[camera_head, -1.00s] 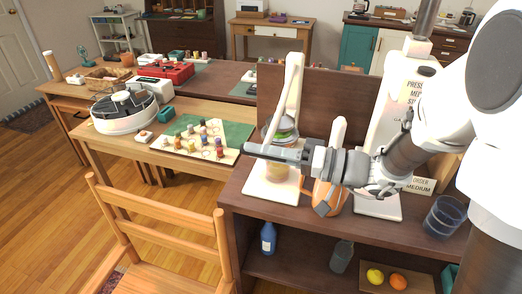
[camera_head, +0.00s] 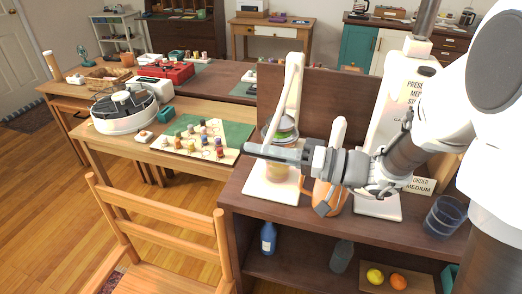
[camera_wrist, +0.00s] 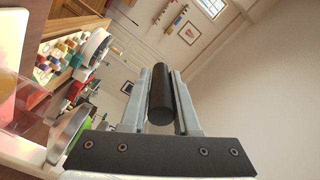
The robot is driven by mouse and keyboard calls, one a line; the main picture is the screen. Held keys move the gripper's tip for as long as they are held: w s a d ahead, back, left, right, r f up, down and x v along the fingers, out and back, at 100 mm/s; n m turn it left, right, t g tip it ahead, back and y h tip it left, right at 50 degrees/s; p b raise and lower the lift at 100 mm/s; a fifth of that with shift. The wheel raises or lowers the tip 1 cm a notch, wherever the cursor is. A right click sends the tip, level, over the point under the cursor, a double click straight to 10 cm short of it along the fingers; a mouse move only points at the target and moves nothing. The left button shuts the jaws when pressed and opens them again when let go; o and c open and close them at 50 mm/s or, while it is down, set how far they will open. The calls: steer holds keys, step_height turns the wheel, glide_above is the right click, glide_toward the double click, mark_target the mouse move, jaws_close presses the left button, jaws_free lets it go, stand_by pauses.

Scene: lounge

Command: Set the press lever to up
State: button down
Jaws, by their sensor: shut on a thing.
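The press (camera_head: 292,85) is a tall white frame on a white base plate (camera_head: 268,188), standing on the dark cabinet in the head view. A jar with layered contents (camera_head: 281,132) and a yellowish cup (camera_head: 277,171) are at the press. The lever's black, round grip (camera_wrist: 159,98) lies between my gripper's two grey fingers (camera_wrist: 160,75) in the wrist view. My gripper (camera_head: 304,158) is shut on this grip, in front of the press in the head view. The lever's joint is hidden.
An orange-brown rounded object (camera_head: 328,196) stands below my gripper. A blue glass (camera_head: 445,215) and a sign (camera_head: 419,185) are to the right. A wooden chair (camera_head: 155,235) stands at front left. A green mat (camera_head: 232,133) with small bottles lies on the left table.

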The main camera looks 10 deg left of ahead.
steer(key=shift+r, duration=0.15)
steer(key=r+m+p, duration=0.1)
steer(key=r+p, duration=0.1)
steer(key=r, duration=0.1)
steer(key=r+m+p, duration=0.1)
steer(key=r+p, duration=0.1)
steer(key=r, duration=0.1)
steer(key=s+r+m+p, duration=0.1)
steer(key=r+p, duration=0.1)
steer(key=r, duration=0.2)
steer(key=shift+s+r+p, duration=0.1)
steer(key=shift+p, duration=0.3)
step_height(320, 180, up, 11)
steer(key=w+m+p, duration=0.2)
steer(key=m+p, duration=0.3)
steer(key=p, duration=0.3)
steer(key=w+d+r+m+p, duration=0.1)
steer(key=w+r+m+p, duration=0.4)
steer(key=w+r+p, duration=0.6)
steer(key=shift+w+d+r, duration=0.25)
steer(key=shift+w+r, duration=1.6)
steer(key=shift+w, duration=0.15)
